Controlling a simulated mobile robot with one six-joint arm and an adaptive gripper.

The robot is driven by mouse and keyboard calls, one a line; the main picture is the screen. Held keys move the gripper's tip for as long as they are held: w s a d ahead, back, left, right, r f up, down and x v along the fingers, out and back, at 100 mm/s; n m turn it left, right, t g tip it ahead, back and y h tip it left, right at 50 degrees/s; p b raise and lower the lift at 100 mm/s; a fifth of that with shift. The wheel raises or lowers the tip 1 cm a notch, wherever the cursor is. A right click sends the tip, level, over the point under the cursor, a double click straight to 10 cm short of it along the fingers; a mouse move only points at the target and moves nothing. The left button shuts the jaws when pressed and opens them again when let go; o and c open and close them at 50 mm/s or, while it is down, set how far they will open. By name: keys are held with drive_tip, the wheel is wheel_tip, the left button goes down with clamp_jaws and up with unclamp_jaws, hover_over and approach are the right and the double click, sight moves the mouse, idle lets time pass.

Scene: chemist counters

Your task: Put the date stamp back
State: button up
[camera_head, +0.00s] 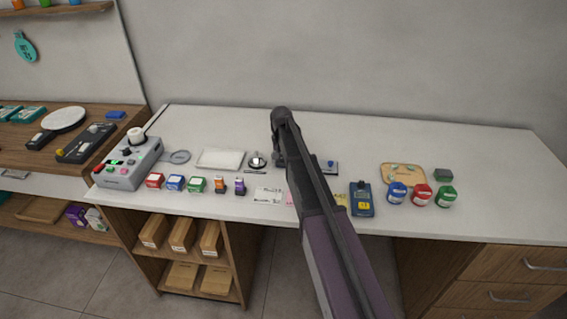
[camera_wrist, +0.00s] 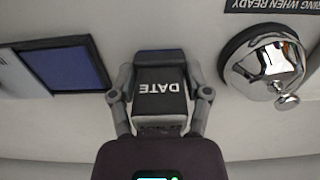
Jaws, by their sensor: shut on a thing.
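The date stamp (camera_wrist: 160,82) is a dark block with white DATE lettering, upside down in the wrist view. My gripper (camera_wrist: 160,100) is shut on it, with one finger against each side. In the head view my arm hides the stamp and most of my gripper (camera_head: 279,157). I cannot tell whether the stamp touches the counter. A dark-framed blue pad (camera_wrist: 72,66) lies to the left of the stamp in the wrist view, apart from it.
A silver bell (camera_wrist: 268,65) is to the right in the wrist view; it also shows in the head view (camera_head: 257,161). A white tray (camera_head: 221,158), small coloured boxes (camera_head: 197,184), a blue handheld device (camera_head: 361,200) and coloured round tubs (camera_head: 421,195) stand around. The counter's back strip is clear.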

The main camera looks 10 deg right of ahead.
drive_tip(key=shift+f, duration=0.2)
drive_tip(key=o, duration=0.9)
drive_tip(key=shift+r, duration=0.1)
drive_tip(key=shift+r, duration=0.2)
wheel_tip(320, 180, up, 12)
drive_tip(key=p, duration=1.2)
idle(0.4)
